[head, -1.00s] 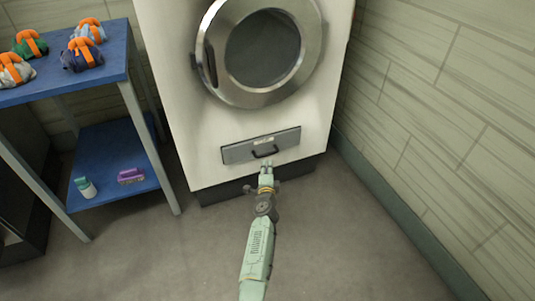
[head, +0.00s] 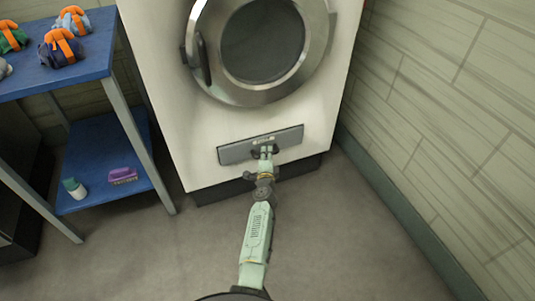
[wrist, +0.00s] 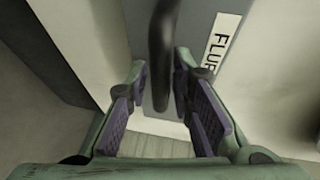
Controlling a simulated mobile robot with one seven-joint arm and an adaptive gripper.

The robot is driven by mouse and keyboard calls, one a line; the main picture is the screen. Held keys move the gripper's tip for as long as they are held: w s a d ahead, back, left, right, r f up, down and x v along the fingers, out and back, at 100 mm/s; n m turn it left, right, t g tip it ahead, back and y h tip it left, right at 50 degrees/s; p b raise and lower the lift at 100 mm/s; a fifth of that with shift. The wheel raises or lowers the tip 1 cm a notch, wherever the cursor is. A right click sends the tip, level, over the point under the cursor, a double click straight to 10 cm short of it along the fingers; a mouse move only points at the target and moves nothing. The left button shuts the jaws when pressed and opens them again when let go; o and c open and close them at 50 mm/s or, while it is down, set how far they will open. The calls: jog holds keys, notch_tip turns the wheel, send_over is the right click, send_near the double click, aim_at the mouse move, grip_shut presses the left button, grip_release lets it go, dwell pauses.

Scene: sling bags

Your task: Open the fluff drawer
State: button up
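The fluff drawer (head: 232,154) is a grey panel low on the front of the white machine, and it looks shut. Its label (wrist: 221,44) reads "FLU…" in the wrist view, the rest cut off or hidden. The dark bar handle (wrist: 162,50) lies between the fingers of my gripper (wrist: 167,100) in the wrist view. The fingers, with purple pads, are open, with gaps showing on both sides of the handle. In the head view my gripper (head: 264,151) is at the drawer front and hides most of the handle.
The white machine (head: 168,70) has a round glass door (head: 262,45) above the drawer. A blue two-level table (head: 95,60) stands to the left, with bags on top and a bottle (head: 74,188) and purple item (head: 122,175) below. A wall (head: 440,110) is at right. The floor in front is clear.

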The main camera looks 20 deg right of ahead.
grip_shut()
dwell(0.6)
